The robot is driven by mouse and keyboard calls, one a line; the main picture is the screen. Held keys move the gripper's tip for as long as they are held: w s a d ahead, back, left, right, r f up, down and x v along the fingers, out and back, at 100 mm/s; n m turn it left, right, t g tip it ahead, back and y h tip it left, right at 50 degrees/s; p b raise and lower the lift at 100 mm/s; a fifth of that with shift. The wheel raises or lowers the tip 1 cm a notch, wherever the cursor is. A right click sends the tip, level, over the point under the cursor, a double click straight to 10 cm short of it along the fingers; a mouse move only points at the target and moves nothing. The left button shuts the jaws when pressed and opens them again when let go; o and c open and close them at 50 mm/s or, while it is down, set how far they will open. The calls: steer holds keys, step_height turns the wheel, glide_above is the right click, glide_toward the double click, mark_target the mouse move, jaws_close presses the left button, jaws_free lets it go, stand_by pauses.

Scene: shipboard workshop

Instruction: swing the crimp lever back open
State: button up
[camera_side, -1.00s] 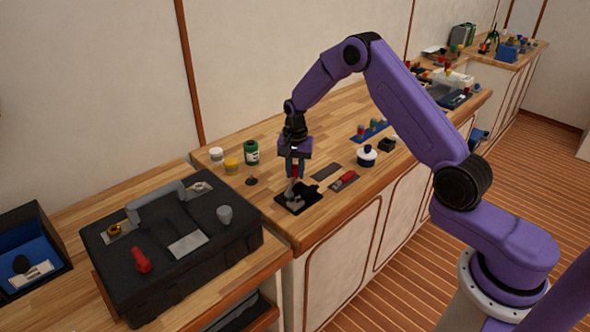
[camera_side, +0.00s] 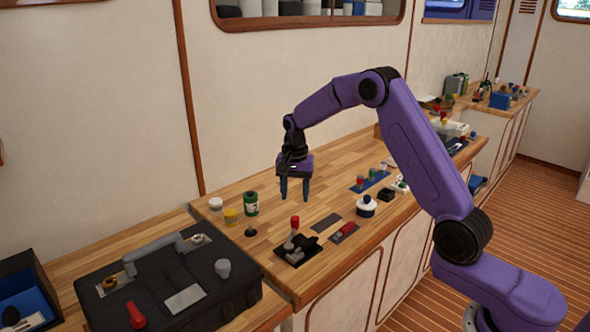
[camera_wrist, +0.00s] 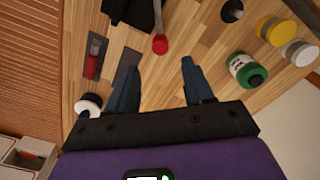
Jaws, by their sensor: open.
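The crimp tool (camera_side: 291,256) sits on a dark base plate near the front edge of the bench. Its lever, with a red grip (camera_side: 295,222), stands up from the tool, roughly upright in the side view. My gripper (camera_side: 295,196) is open and empty, above the bench and above and behind the lever, apart from it. In the wrist view, the red lever end (camera_wrist: 160,45) shows just beyond the gap between my open fingers (camera_wrist: 158,72). The tool body (camera_wrist: 130,12) is cut off at the top of that view.
Green (camera_side: 251,203), yellow (camera_side: 231,216) and white (camera_side: 215,205) jars stand left of my gripper. A grey pad (camera_side: 326,222), a red-handled tool (camera_side: 344,231) and a white pot (camera_side: 366,206) lie to the right. A black toolbox (camera_side: 180,285) stands at front left.

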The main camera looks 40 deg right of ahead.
step_height(320, 180, up, 7)
steer(key=shift+r, duration=0.2)
stand_by(0.3)
steer(key=s+a+r+n, duration=0.3)
steer(key=s+a+n, duration=0.9)
steer(key=s, duration=0.5)
steer(key=s+d+f+n, duration=0.1)
steer(key=s+n, duration=0.4)
steer(key=s, duration=0.7)
steer(key=s+d+f+n, duration=0.2)
steer(key=s+n, duration=0.4)
steer(key=s, duration=0.6)
